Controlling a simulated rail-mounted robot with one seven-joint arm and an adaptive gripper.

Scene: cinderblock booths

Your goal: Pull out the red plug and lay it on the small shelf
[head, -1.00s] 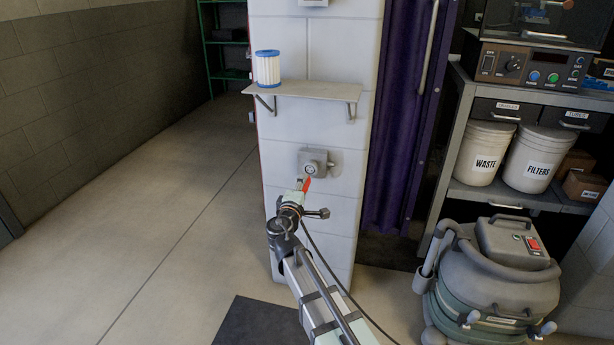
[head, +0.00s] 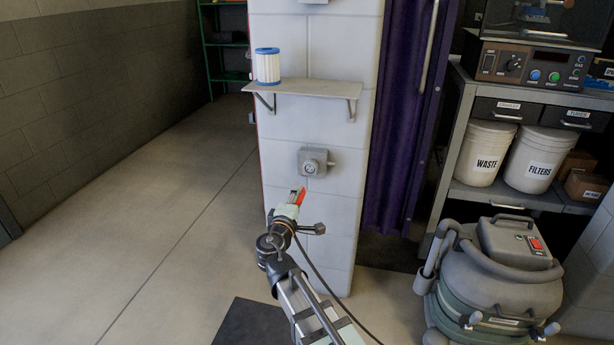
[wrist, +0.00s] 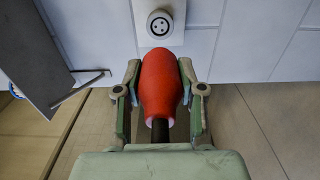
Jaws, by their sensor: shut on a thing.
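The red plug (wrist: 161,84) is held between the two fingers of my gripper (wrist: 160,95) in the wrist view, with its dark cable end toward the palm. In the head view the red plug (head: 298,196) shows at the tip of my gripper (head: 296,197), apart from the wall and below the socket. The grey socket box (head: 313,162) is on the white block pillar. Its round face with holes (wrist: 160,24) is bare in the wrist view. The small shelf (head: 315,88) is above the socket on brackets; its edge shows in the wrist view (wrist: 30,60).
A white and blue filter cartridge (head: 268,68) stands on the shelf's left end; the shelf's middle and right are clear. A black cable (head: 335,280) trails below my arm. A purple curtain (head: 398,120) hangs right of the pillar, and a vacuum (head: 495,275) stands at lower right.

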